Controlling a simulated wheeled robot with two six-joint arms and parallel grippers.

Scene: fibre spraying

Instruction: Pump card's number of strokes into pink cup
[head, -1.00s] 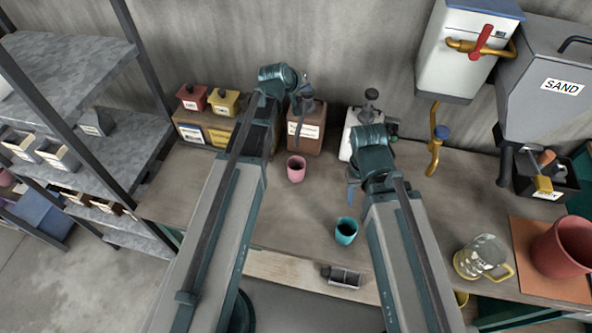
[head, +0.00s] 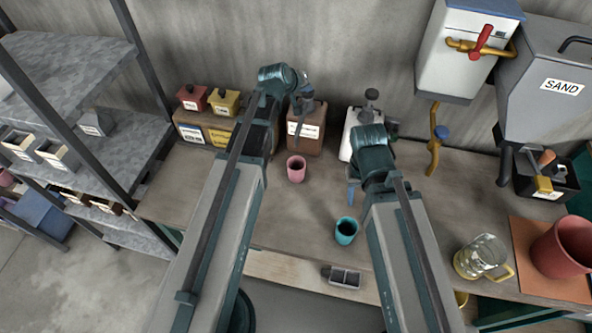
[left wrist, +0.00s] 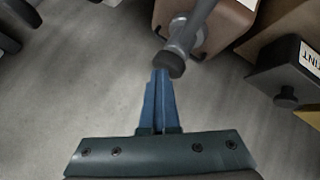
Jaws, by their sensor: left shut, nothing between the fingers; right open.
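The pink cup (head: 296,172) stands upright on the bench in front of a brown pump dispenser (head: 307,142) with a white label and a grey pump on top. My left gripper (head: 304,80) is at the dispenser's pump head, partly hidden by its own arm. In the left wrist view its blue fingers (left wrist: 161,76) are shut and empty, tips close to the dark round end of the pump (left wrist: 171,64); I cannot tell whether they touch. My right gripper (head: 352,192) is open above the bench, near the teal cup. I cannot make out a card with a readable number.
A white pump dispenser (head: 350,133) stands behind my right wrist. A teal cup (head: 346,232) stands nearer. Red (head: 192,97) and yellow (head: 224,102) boxes are at back left. A glass jug (head: 482,258) and reddish pot (head: 563,250) are at right.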

